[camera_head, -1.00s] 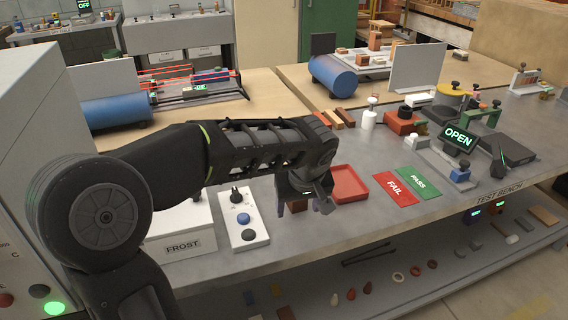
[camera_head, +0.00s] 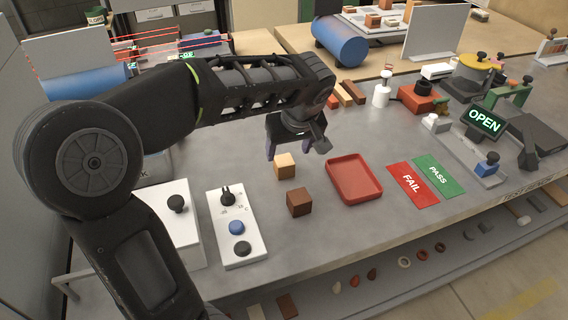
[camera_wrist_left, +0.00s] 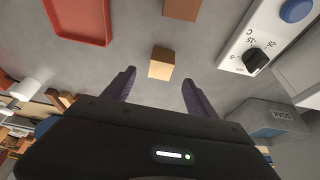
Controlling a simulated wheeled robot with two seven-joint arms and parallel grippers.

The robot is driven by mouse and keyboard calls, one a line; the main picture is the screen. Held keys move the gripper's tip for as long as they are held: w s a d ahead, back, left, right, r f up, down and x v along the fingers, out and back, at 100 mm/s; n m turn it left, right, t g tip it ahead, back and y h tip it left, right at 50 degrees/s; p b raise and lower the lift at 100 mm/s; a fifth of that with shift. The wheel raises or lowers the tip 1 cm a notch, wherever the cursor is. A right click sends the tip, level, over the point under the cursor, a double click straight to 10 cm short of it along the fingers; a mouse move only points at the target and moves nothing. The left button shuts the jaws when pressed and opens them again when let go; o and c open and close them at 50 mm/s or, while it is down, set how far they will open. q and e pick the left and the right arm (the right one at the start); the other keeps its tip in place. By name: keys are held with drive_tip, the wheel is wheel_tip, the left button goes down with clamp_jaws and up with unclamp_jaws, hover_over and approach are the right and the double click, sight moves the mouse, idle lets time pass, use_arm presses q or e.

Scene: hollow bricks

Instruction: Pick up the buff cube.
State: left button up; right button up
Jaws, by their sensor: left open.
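The buff cube (camera_head: 285,166) sits on the grey bench, behind a brown cube (camera_head: 299,202). My left gripper (camera_head: 289,155) is open and empty, its fingers pointing down above and just behind the buff cube in the head view. In the left wrist view the buff cube (camera_wrist_left: 161,64) lies a little beyond the two spread fingertips (camera_wrist_left: 158,78), roughly centred between them and not visibly touched. The brown cube (camera_wrist_left: 182,9) shows past it at the top edge. My right gripper is not in view.
A red tray (camera_head: 354,180) lies right of the cubes, with red FAIL (camera_head: 412,184) and green PASS (camera_head: 438,176) mats beyond it. A white control panel (camera_head: 237,228) with knobs stands to the left. A white bottle (camera_head: 382,89) stands behind the tray.

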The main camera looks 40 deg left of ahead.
sight(284, 160)
use_arm(q)
drive_tip(key=shift+x, duration=1.25)
drive_tip(key=shift+f, duration=0.1)
drive_tip(key=p+x, duration=0.1)
drive_tip(key=x, duration=0.4)
drive_tip(key=shift+a, duration=0.2)
drive_tip(key=shift+c, duration=0.5)
clamp_jaws()
